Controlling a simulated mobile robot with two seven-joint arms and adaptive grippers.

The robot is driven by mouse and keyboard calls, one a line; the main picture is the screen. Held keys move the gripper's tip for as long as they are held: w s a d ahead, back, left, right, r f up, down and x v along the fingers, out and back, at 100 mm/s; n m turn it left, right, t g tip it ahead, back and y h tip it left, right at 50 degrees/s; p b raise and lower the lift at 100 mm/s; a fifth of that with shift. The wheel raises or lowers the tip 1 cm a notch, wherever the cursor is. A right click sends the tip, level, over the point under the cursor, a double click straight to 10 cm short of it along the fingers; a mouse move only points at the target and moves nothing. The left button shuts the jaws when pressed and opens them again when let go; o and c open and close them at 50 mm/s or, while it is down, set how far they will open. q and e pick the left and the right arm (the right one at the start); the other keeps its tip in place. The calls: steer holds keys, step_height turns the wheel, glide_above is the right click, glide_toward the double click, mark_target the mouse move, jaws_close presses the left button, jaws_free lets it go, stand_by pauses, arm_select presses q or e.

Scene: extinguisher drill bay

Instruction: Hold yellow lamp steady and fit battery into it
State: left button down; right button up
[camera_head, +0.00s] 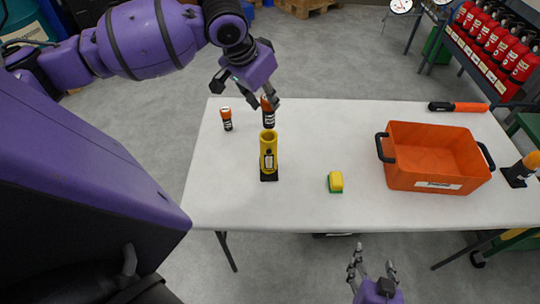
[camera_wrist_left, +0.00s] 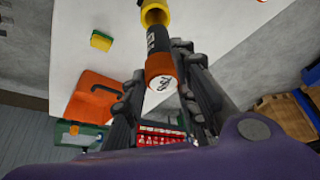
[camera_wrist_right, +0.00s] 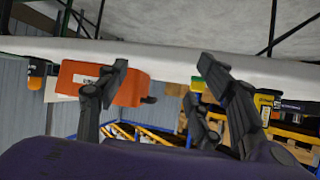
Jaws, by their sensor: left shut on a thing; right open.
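The yellow lamp (camera_head: 268,158) stands upright on a black base on the white table, its open mouth up. It also shows at the right of the right wrist view (camera_wrist_right: 264,104). My left gripper (camera_head: 262,101) is shut on a black battery with an orange end (camera_head: 268,119), just beyond the lamp in the head view. In the left wrist view the battery (camera_wrist_left: 158,45) lies between the fingers, its far end against the yellow lamp (camera_wrist_left: 154,12) in the picture; I cannot tell whether it enters the mouth. My right gripper (camera_head: 372,268) is open and empty off the table's front edge.
A second orange-topped battery (camera_head: 227,119) stands left of the lamp. A yellow-green sponge (camera_head: 335,182), an orange bin (camera_head: 400,165), an orange-black torch (camera_head: 458,106) and an orange lamp (camera_head: 524,167) are to the right. The table (camera_head: 300,205) is clear around the sponge.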

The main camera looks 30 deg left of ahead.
steer(key=w+a+r+n+y, duration=0.2)
steer(key=w+a+r+n, duration=0.15)
steer(key=a, duration=0.25)
steer(key=w+a+r+n+y, duration=0.1)
steer(key=w+a+r+n, duration=0.1)
steer(key=w+a+r, duration=0.35)
steer(key=n+y, duration=0.2)
steer(key=n, duration=3.3)
glide_toward(269, 144)
steer(key=x, duration=1.2)
steer(key=shift+w+a+f, duration=0.2)
steer(key=shift+w+f, duration=0.05)
steer(key=shift+w, duration=0.05)
